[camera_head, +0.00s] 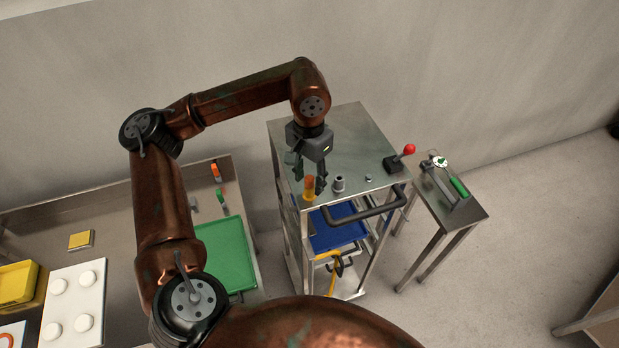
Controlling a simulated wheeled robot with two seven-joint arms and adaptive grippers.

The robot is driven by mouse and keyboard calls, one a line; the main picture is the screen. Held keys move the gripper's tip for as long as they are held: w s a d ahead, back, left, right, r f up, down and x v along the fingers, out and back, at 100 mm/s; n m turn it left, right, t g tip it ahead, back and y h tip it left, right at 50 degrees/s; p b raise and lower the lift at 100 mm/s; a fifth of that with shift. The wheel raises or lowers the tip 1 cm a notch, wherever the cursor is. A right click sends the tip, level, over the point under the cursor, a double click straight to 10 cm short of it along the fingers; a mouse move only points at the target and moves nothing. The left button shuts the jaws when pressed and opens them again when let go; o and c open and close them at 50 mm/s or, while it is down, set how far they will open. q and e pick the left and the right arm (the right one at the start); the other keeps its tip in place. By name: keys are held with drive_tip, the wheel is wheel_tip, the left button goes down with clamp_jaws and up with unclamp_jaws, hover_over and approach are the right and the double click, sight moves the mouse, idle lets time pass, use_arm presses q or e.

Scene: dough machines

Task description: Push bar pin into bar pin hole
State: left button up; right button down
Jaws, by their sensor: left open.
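An orange-yellow upright piece (309,187), which looks like the bar pin, stands at the front left edge of the steel cart top (350,135). My left gripper (309,179) points down over that corner. It is open, with its fingers close around or beside the piece; I cannot tell whether they touch it. A short grey cylinder (339,184) stands just right of the gripper. I cannot make out the bar pin hole. My right gripper is not in view.
A red-knobbed lever (409,150) stands at the cart's right edge. A dark handle bar (365,209) juts from the front, above a blue tray (337,228). A small side table (465,211) holds a green-handled tool (459,187). A green tray (226,254) lies left.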

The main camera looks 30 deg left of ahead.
use_arm(q)
drive_tip(key=shift+o, duration=0.7)
drive_tip(key=shift+r+p, duration=0.3)
drive_tip(key=shift+r, duration=0.15)
drive_tip(key=shift+r+p, duration=0.3)
drive_tip(key=shift+r, duration=0.3)
drive_tip(key=shift+r+p, duration=0.5)
drive_tip(key=shift+r, duration=0.35)
drive_tip(key=shift+r, duration=0.3)
drive_tip(key=shift+r, duration=0.1)
wheel_tip(320, 180, up, 12)
